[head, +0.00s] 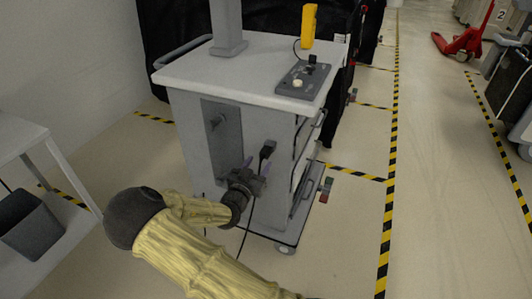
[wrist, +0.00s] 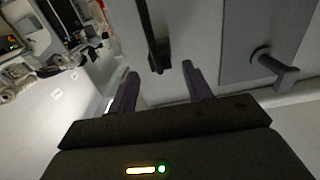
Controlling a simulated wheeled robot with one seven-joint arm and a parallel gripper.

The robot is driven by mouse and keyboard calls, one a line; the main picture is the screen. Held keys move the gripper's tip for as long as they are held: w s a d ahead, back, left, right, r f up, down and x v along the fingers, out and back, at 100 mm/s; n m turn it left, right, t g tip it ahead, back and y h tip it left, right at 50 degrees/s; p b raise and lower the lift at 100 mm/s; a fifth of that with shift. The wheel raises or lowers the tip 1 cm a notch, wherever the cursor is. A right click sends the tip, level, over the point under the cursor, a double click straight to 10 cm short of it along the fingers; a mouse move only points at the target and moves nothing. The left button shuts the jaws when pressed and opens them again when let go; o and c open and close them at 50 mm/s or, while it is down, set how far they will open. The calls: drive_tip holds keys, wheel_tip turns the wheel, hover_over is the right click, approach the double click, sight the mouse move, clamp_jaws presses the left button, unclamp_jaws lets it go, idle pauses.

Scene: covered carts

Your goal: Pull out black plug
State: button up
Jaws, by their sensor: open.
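The black plug (head: 267,149) sits on the front face of a grey cart (head: 180,128), with its cable hanging down. In the wrist view the plug (wrist: 160,62) appears between my fingertips in the picture, with its cable running to the top edge. My gripper (head: 257,167) is open and close to the plug, just below it in the head view. In the wrist view my gripper (wrist: 160,70) has a clear gap between each finger and the plug. I cannot tell the remaining depth between the fingertips and the plug.
A dark panel with a protruding knob (head: 218,121) is left of the plug. The cart top holds a control box (head: 303,80), a yellow device (head: 309,25) and a grey post (head: 227,30). A white table (head: 22,140) and dark bin (head: 33,224) stand left.

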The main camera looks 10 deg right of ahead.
sight(263, 157)
drive_tip(key=shift+b+x, duration=0.4)
drive_tip(key=shift+x, duration=2.6)
drive_tip(key=shift+a, duration=0.1)
drive_tip(key=shift+c, duration=0.4)
clamp_jaws()
drive_tip(key=shift+s, duration=0.1)
drive_tip(key=shift+p+v, duration=0.4)
drive_tip(key=shift+v, duration=2.55)
